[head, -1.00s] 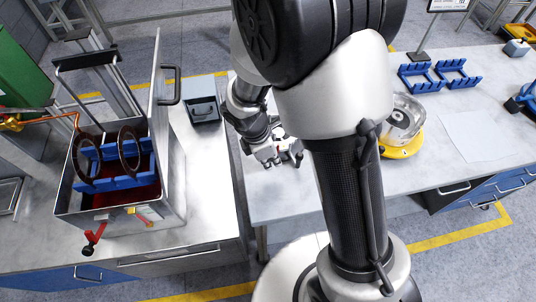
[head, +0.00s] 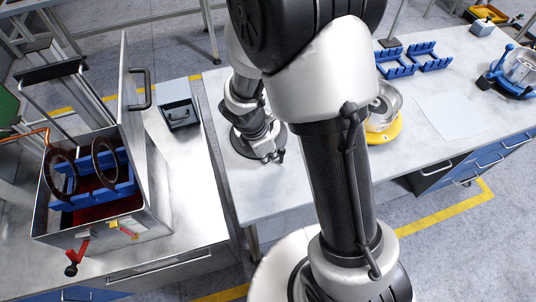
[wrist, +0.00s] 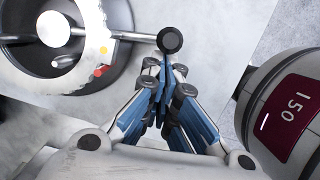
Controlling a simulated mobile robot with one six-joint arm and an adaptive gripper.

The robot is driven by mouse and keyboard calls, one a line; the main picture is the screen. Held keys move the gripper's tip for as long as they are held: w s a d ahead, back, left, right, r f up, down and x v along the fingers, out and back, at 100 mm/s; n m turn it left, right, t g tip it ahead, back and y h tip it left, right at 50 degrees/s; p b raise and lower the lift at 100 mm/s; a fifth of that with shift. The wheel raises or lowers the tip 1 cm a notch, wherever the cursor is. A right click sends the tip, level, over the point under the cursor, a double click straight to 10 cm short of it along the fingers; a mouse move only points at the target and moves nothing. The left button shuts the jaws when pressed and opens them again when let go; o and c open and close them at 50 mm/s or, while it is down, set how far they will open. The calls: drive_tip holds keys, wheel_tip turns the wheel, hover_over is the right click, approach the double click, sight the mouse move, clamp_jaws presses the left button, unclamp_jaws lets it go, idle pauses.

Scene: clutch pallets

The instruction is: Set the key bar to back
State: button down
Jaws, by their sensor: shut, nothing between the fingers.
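A round fixture with a dark ring stands on the bench; its dark base shows in the head view (head: 240,146), mostly behind my arm. In the wrist view, a pale bar (wrist: 130,37) runs across the fixture's hub to a black ball knob (wrist: 170,40) at its right end. I take this bar to be the key bar. My gripper (wrist: 167,80) is shut and empty, its blue-grey fingertips close to the knob; I cannot tell whether they touch. In the head view, my gripper (head: 268,157) is low over the fixture's near edge.
A rounded housing with a red display reading 150 (wrist: 291,115) is close on the right in the wrist view. In the head view, a yellow-based bowl device (head: 384,122) and blue racks (head: 412,60) stand right of my arm. An open metal box (head: 150,215) is left.

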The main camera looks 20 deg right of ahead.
sight(282, 151)
drive_tip(key=shift+d, duration=0.3)
drive_tip(key=shift+d+n, duration=0.1)
drive_tip(key=shift+n, duration=0.2)
drive_tip(key=shift+w+d+n+t+p, duration=0.15)
drive_tip(key=shift+d+n+t+p, duration=0.15)
drive_tip(key=shift+d+n+p, duration=0.9)
drive_tip(key=shift+w+d+n+t+y+p, duration=0.15)
drive_tip(key=shift+w+d+n+p, duration=0.15)
drive_tip(key=shift+d+n, duration=0.65)
drive_tip(key=shift+w+d+n+t+y+p, duration=0.25)
drive_tip(key=shift+d+n, duration=0.4)
drive_tip(key=shift+d, duration=0.5)
drive_tip(key=shift+w+d+r+n+p, duration=0.1)
drive_tip(key=shift+w+d+n+p, duration=0.5)
drive_tip(key=shift+d+n, duration=0.1)
drive_tip(key=shift+w+d+n+p, duration=0.45)
drive_tip(key=shift+d+n+p, duration=0.1)
drive_tip(key=shift+d+n, duration=0.15)
drive_tip(key=shift+w+d+n+t+y+p, duration=0.3)
drive_tip(key=shift+w+d+n+p, duration=0.55)
drive_tip(key=shift+p, duration=0.2)
drive_tip(key=shift+w+d+n+p, duration=0.2)
drive_tip(key=shift+w+n+p, duration=0.15)
drive_tip(key=shift+n, duration=0.1)
drive_tip(key=shift+w, duration=0.15)
